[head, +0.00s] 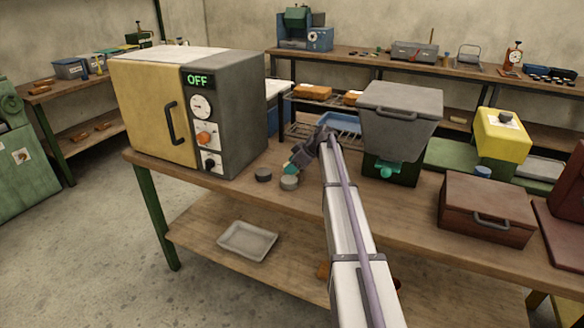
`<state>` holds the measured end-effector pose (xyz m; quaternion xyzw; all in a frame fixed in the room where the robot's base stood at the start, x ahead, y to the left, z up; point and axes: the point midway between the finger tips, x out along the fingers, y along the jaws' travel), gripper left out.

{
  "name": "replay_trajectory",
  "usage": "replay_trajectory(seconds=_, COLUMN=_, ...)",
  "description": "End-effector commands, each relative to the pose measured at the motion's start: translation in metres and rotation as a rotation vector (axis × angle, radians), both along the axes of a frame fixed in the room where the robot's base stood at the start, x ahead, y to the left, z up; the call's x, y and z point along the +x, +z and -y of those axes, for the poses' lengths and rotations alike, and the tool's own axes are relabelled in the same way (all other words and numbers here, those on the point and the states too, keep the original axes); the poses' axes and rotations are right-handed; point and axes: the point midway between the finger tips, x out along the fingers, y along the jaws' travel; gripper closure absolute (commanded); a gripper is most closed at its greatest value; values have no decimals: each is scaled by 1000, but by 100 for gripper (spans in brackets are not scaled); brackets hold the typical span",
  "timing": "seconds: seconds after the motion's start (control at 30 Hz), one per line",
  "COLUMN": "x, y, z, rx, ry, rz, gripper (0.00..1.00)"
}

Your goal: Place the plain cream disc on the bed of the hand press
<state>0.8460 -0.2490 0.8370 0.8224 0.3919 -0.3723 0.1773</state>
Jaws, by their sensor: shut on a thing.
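My gripper (296,160) is at the end of my outstretched arm, over the wooden bench near the oven. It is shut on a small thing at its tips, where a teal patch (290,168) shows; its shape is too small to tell. A pale grey-cream disc (289,183) lies on the bench just below the tips; I cannot tell whether it is the plain cream one. A dark grey disc (263,174) lies to its left. I cannot tell for sure which machine is the hand press; a green and blue machine (297,28) stands on the back bench.
A yellow and grey oven (235,120) marked OFF stands left of my gripper. A grey lidded hopper (400,120) stands right of my arm, then a dark red case (487,208) and a yellow box (502,136). A pale tray (247,241) lies on the lower shelf.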

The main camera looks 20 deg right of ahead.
Motion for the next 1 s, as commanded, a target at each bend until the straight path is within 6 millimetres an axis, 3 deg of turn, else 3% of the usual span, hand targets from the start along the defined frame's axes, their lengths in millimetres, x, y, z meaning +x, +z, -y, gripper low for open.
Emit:
replay_trajectory(seconds=0.4, x=0, y=95, z=0, rx=0, ry=0, rz=0, gripper=66)
replay_trajectory(seconds=0.6, x=0, y=102, z=0, rx=0, ry=0, rz=0, gripper=66)
replay_trajectory(seconds=0.8, x=0, y=140, z=0, rx=0, ry=0, rz=0, gripper=66)
replay_trajectory(seconds=1.0, x=0, y=134, z=0, rx=0, ry=0, rz=0, gripper=66)
